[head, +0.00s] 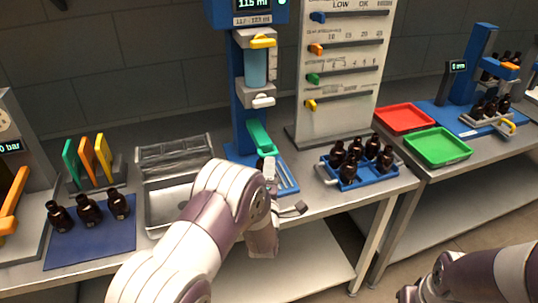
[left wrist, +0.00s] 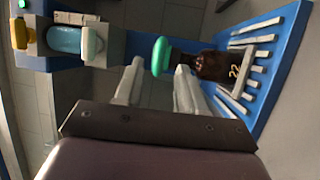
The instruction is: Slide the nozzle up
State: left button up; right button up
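The filling station has a blue column with a light blue cylinder (head: 256,67) and a white tip (head: 263,101) below it. A green nozzle part (head: 259,138) sits lower on the column. In the left wrist view the green part (left wrist: 161,57) is at the mouth of a brown bottle (left wrist: 218,66) marked 22, on a slotted blue base. My left gripper (head: 268,168) is in front of the station; its fingers (left wrist: 157,88) are apart, one on each side of the green part's level, with no clear contact. My right gripper (head: 410,294) is at the bottom right, mostly cut off.
A blue crate of brown bottles (head: 345,180) stands right of the station. Several bottles stand on a blue mat (head: 90,250) at left, beside a metal tray (head: 165,208). Red (head: 404,117) and green (head: 438,147) trays lie on the right table. A slider panel (head: 340,120) stands behind.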

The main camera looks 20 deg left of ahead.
pick_arm(q)
jog(key=x, duration=0.4)
jog(key=shift+w+r+p, duration=0.15)
jog(key=shift+w+p, duration=0.15)
jog(key=shift+p, duration=0.05)
grip_shut()
notch_tip(320, 180, up, 8)
jog(key=p, duration=0.1)
grip_release()
jog(key=shift+f, duration=0.2)
